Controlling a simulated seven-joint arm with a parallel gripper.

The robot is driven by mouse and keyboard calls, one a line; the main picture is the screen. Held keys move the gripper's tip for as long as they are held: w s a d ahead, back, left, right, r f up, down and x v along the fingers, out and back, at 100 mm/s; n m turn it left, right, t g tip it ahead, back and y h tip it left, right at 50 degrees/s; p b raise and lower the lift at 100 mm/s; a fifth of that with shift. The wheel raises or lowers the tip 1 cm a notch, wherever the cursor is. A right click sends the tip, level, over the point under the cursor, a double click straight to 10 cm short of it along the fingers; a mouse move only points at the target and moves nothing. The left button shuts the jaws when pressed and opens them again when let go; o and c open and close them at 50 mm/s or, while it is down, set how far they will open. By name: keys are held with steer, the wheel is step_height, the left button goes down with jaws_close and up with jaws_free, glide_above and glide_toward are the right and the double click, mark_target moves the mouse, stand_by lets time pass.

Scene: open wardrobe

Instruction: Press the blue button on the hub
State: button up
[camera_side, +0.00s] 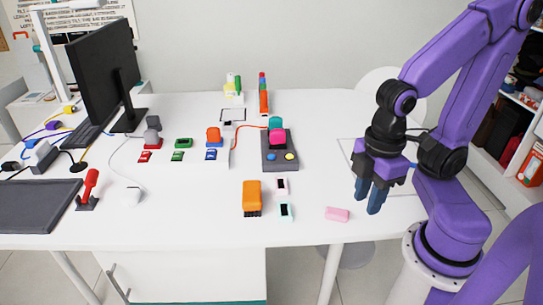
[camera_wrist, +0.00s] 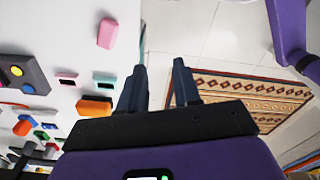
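The hub (camera_side: 281,165) is a dark grey box on the white table, right of centre in the side view. On its near end are a blue button (camera_side: 268,156) at left and a yellow button (camera_side: 289,156) at right. A pink and teal part stands at its far end. In the wrist view the hub (camera_wrist: 38,78) is at the left edge, with the yellow button (camera_wrist: 16,71) and blue button (camera_wrist: 28,88) visible. My gripper (camera_side: 369,198) is open and empty, above the table's right side, well right of the hub. Its open fingers also show in the wrist view (camera_wrist: 158,85).
A pink block (camera_side: 337,214), an orange brush-like object (camera_side: 252,196) and two small cards (camera_side: 284,211) lie near the front edge. Small coloured items, a monitor (camera_side: 103,70) and a red joystick (camera_side: 89,188) stand left. The table between hub and gripper looks clear.

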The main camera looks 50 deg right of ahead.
jaws_close()
stand_by(1.4)
